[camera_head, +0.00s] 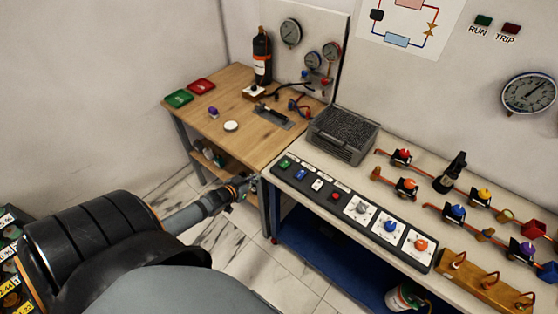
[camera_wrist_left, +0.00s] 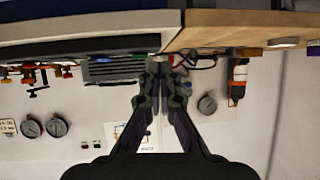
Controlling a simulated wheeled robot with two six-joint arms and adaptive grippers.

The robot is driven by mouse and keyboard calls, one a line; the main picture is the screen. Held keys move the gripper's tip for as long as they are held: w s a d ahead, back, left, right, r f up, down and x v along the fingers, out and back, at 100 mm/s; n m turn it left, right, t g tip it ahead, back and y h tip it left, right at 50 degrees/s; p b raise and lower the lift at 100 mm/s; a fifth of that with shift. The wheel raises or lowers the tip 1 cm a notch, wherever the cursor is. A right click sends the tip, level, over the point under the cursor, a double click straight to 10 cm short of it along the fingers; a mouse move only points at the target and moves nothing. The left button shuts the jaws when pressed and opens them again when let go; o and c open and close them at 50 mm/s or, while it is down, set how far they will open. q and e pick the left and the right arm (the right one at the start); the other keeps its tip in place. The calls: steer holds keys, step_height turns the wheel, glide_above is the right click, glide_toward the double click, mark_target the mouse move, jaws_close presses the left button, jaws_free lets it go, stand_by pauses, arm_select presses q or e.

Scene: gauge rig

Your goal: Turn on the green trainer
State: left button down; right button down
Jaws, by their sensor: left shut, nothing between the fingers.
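A dark control strip (camera_head: 352,206) lies along the front of the right bench. At its left end is a green switch (camera_head: 285,163), beside a blue one (camera_head: 300,174). My left gripper (camera_head: 254,180) is shut and empty, just off the bench's front left corner, left of and a little below the green switch in the head view. In the left wrist view, which looks upside down, the closed fingertips (camera_wrist_left: 159,62) are near the bench edge, and a green patch (camera_wrist_left: 139,57) shows just left of them. My right gripper is out of view.
A wooden table (camera_head: 205,120) adjoins at the left, with red and green trays. A grey case (camera_head: 343,133) stands behind the strip. Valves and pipes fill the right bench. A green RUN lamp (camera_head: 483,20) and red TRIP lamp (camera_head: 511,28) are on the wall.

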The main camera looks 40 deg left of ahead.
mark_target(279, 171)
arm_select(q)
steer(key=w+d+r+t+h, duration=0.1)
steer(key=w+d+r, duration=0.1)
steer(key=r, duration=0.4)
steer(key=shift+d+r+m, duration=0.3)
steer(key=shift+d+r, duration=0.1)
steer(key=shift+d, duration=0.1)
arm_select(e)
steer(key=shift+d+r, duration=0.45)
arm_select(q)
steer(key=shift+w, duration=0.15)
